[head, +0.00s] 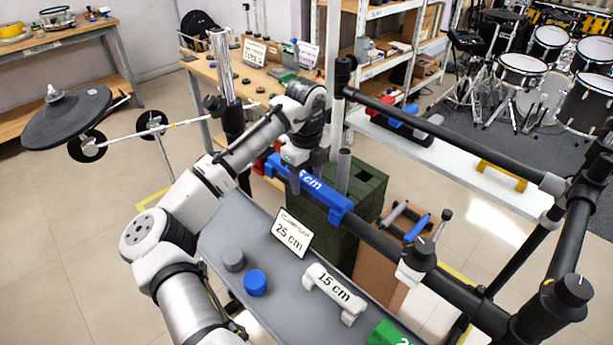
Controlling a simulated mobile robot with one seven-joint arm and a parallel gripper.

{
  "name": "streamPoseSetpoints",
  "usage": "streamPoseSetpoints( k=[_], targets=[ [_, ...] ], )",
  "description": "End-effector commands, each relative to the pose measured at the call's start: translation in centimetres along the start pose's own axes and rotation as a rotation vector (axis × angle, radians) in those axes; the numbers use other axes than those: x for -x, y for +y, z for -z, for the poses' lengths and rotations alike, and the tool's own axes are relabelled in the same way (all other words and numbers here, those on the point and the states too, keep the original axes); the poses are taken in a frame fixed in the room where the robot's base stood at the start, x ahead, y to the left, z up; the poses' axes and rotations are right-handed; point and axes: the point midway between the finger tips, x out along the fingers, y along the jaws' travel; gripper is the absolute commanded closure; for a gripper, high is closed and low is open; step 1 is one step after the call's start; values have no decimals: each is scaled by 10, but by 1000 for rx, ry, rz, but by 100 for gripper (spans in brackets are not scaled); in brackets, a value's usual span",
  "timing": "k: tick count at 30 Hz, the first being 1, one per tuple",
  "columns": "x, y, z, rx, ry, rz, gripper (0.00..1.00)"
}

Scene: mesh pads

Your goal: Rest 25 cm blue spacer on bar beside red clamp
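The blue spacer (335,202) lies lengthwise along the black bar (385,243), its printed label partly covered so only "5 cm" reads. Its left end is close to the red clamp (258,168); I cannot tell whether they touch. My gripper (305,180) points down over the spacer's left half, with its fingers on either side of it, and appears shut on it. The spacer looks at bar height; whether its full weight rests on the bar is hidden.
A grey tray (225,218) below holds a "25 cm" sign (292,233), a white "15 cm" spacer (333,292), a green piece (392,335), and grey (233,260) and blue (255,283) cylinders. A dark green crate (365,190) stands behind the bar. Black rack posts (575,250) stand at right.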

Motion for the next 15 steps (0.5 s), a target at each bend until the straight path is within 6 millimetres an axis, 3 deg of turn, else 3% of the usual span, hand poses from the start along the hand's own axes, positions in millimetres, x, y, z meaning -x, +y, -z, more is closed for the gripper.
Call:
streamPoseSetpoints(
  k=[9, 15],
  targets=[
    [3, 0, 0, 0, 0, 0, 46],
    [33, -1, 0, -1, -1, 2, 46]
  ],
)
